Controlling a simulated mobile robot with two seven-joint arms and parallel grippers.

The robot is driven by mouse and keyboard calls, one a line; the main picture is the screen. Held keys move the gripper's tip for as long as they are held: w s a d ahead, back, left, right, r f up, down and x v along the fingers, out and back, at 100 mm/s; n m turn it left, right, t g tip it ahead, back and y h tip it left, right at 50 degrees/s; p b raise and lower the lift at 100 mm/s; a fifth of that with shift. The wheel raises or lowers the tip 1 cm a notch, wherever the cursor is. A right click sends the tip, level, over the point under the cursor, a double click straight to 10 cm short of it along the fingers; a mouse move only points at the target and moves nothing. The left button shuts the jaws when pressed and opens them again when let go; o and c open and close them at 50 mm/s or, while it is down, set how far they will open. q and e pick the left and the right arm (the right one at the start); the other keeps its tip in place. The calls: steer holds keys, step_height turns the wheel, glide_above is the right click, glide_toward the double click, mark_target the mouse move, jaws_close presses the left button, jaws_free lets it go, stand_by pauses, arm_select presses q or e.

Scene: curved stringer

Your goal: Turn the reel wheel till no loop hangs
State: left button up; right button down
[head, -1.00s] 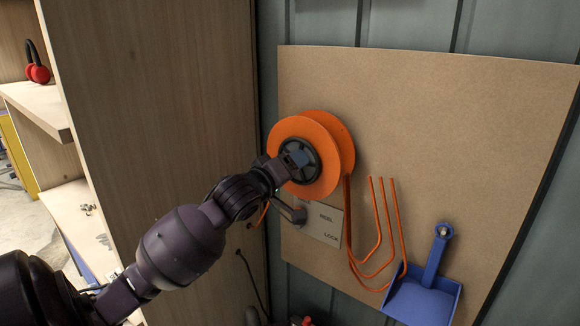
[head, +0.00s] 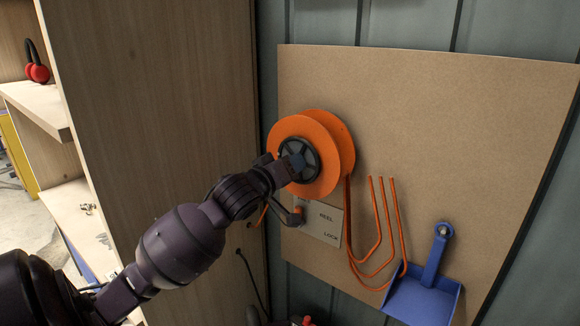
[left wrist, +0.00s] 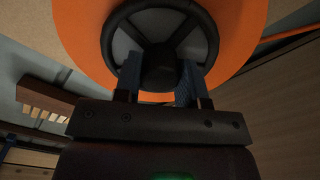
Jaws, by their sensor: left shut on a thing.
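The orange reel (head: 325,125) is mounted on the brown board, with a black spoked wheel (head: 313,157) on its front. My left gripper (head: 298,163) is at the wheel's hub. In the left wrist view the fingers (left wrist: 160,82) are shut on the hub of the black wheel (left wrist: 205,38), one on each side, with the orange reel disc (left wrist: 80,30) behind. Orange cable (head: 348,215) runs down from the reel and hangs in several nested loops right of the label plate (head: 329,226). My right gripper is not in view.
A blue dustpan (head: 425,295) hangs right of the loops, close to them. A dark lever (head: 293,217) stands beside the "REEL LOCK" plate. The wooden cabinet side (head: 165,110) is close on the left. The board's upper right (head: 460,130) is clear.

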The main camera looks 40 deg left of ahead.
arm_select(q)
steer(key=m, duration=1.3)
steer(key=shift+a+m, duration=0.1)
steer(key=shift+m, duration=0.3)
steer(key=m, duration=0.7)
steer(key=shift+r, duration=0.1)
steer(key=m, duration=0.6)
steer(key=shift+m, duration=0.3)
steer(key=o, duration=0.9)
steer(key=shift+s, duration=0.1)
steer(key=shift+s+d+b, duration=0.2)
steer(key=shift+s+b, duration=0.05)
steer(key=shift+s, duration=1.5)
steer(key=shift+s+d+b, duration=0.25)
steer(key=shift+s+b, duration=0.05)
steer(key=shift+s, duration=1.5)
steer(key=shift+s+d+b, duration=0.2)
steer(key=shift+s+b, duration=0.05)
steer(key=shift+s, duration=1.5)
